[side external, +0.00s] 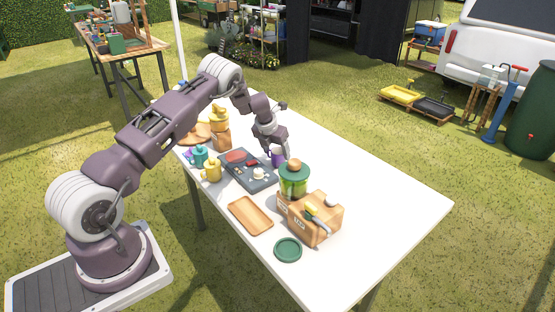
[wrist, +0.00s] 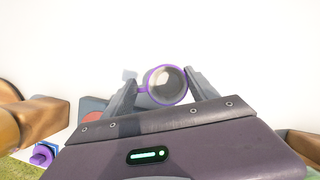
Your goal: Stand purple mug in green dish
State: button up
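The purple mug (side external: 277,156) is on the far side of the white table, beside the dark grey tray. In the wrist view the mug (wrist: 166,84) is seen from above, its round mouth up and its handle to the left. My gripper (side external: 283,152) is down at the mug. Its two fingers (wrist: 160,86) are apart, one on each side of the mug. A narrow gap seems to show beside the rim, but contact at the handle side is unclear. The green dish (side external: 288,249) lies flat and empty near the table's front edge.
A wooden tray (side external: 250,215), dark grey tray (side external: 255,184), yellow mug (side external: 212,171) and teal mug (side external: 199,157) are to the left. The table's right side is clear.

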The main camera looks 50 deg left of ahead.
jog(key=c, duration=0.4)
notch_tip(320, 180, up, 22)
jog(key=s+d+m+h, duration=0.1)
jog(key=s+d+m, duration=0.1)
jog(key=s+d, duration=0.5)
jog(key=s+d+m+h, duration=0.1)
jog(key=s+d+m, duration=0.1)
jog(key=d, duration=1)
jog(key=s+d+m+h, duration=0.1)
jog(key=s+d+m, duration=0.4)
jog(key=s+d, duration=0.65)
jog(key=shift+h, duration=0.3)
jog(key=f, duration=2.1)
jog(key=shift+w+d+f, duration=0.15)
jog(key=shift+w+d, duration=0.05)
jog(key=shift+d, duration=0.05)
